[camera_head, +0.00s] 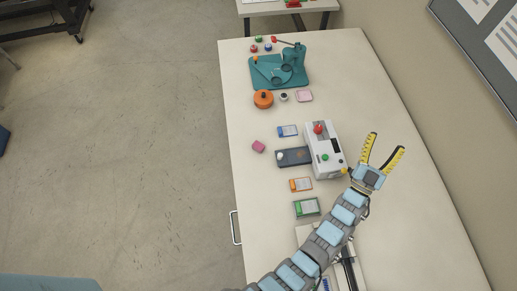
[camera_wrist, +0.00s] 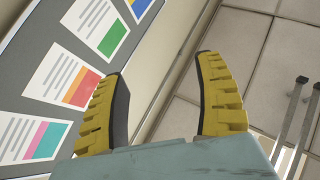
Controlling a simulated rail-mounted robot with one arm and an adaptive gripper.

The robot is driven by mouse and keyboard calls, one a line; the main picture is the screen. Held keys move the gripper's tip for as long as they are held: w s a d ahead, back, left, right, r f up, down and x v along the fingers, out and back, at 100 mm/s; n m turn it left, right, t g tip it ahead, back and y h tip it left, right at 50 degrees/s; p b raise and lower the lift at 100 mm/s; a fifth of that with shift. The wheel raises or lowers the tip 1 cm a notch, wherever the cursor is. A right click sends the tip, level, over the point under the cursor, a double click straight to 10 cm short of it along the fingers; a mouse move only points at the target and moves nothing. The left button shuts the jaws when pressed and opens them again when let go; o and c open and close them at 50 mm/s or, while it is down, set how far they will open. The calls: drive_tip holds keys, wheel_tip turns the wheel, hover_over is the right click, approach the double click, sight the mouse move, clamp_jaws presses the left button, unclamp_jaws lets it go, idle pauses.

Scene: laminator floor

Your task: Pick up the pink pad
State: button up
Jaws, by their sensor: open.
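A flat light-pink square pad (camera_head: 304,96) lies on the white table (camera_head: 405,200) in the head view, just below the teal fixture. A smaller, darker pink block (camera_head: 258,146) lies near the table's left edge; I cannot tell its exact shape. Neither pink thing shows there.
The teal fixture (camera_head: 280,70) stands at the far end, with an orange round part (camera_head: 263,99) below it. A white machine with a red knob (camera_head: 318,128) stands between my gripper and the pink block. The table's right side is clear.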

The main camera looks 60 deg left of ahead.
drive_tip(key=w+a+f+m+g+h+b, duration=0.3)
drive_tip(key=w+a, duration=0.5)
drive_tip(key=a, duration=0.2)
drive_tip(key=w+a+f+m+g+h+b, duration=0.3)
drive_tip(key=w+a+f, duration=0.1)
drive_tip(key=w+a, duration=0.45)
drive_tip(key=m+g+h+b, duration=0.75)
drive_tip(key=m+g, duration=0.45)
drive_tip(key=g, duration=0.3)
hover_over(258, 145)
wheel_tip(258, 145, down, 12)
drive_tip(key=f, duration=0.5)
drive_tip(key=f+b, duration=0.1)
drive_tip(key=f, duration=0.4)
drive_tip(key=shift+w+d+b, duration=0.15)
drive_tip(key=shift+w+b, duration=0.05)
drive_tip(key=shift+b, duration=0.1)
drive_tip(key=shift+s+f+b, duration=0.15)
drive_tip(key=shift+f+b, duration=0.3)
drive_tip(key=shift+f, duration=3.1)
drive_tip(key=shift+c, duration=0.3)
